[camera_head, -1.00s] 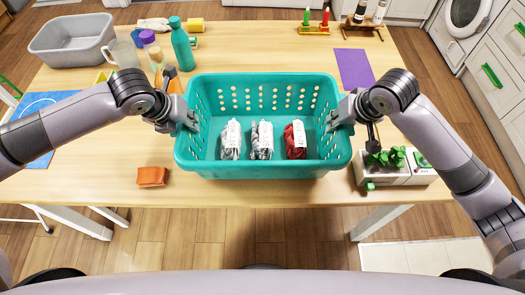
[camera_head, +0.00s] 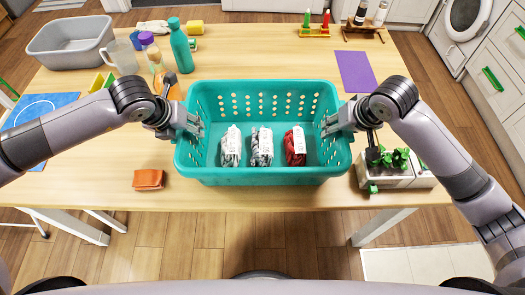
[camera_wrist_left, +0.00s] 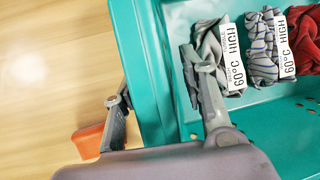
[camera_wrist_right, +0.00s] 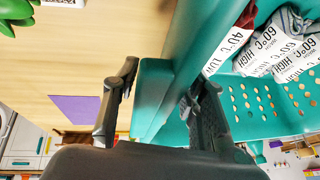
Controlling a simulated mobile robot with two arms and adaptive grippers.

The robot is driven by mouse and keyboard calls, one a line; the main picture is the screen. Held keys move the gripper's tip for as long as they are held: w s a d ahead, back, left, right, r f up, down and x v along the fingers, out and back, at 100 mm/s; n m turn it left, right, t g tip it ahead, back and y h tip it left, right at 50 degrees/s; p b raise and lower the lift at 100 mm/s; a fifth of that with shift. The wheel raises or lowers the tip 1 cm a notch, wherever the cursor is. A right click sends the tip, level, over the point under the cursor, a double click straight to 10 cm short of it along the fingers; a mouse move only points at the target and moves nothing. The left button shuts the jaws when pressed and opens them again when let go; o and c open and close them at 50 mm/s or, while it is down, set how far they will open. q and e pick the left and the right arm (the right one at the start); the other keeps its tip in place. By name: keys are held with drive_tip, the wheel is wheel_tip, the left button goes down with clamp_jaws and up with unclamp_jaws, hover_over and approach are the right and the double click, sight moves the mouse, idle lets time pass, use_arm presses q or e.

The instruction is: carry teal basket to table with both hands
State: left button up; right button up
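The teal basket (camera_head: 265,174) stands upright on the wooden table (camera_head: 225,199), near its front edge. Three tagged laundry bundles lie inside: grey (camera_head: 231,147), striped (camera_head: 262,147) and red (camera_head: 295,147). My left gripper (camera_head: 196,124) is open at the left wall; in the left wrist view one finger is outside the rim (camera_wrist_left: 143,60) and one inside. My right gripper (camera_head: 330,122) is open at the right wall, its fingers on either side of the rim in the right wrist view (camera_wrist_right: 158,95). The basket's underside is hidden.
A grey tub (camera_head: 70,40), a clear jug (camera_head: 122,57) and a teal bottle (camera_head: 180,46) stand back left. An orange cloth (camera_head: 150,180) lies front left. A planter (camera_head: 393,176) is close on the right. A purple sheet (camera_head: 355,71) lies behind it.

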use_arm(q)
drive_tip(key=v, duration=1.2)
drive_tip(key=shift+w, duration=0.1)
use_arm(e)
drive_tip(key=v, duration=1.2)
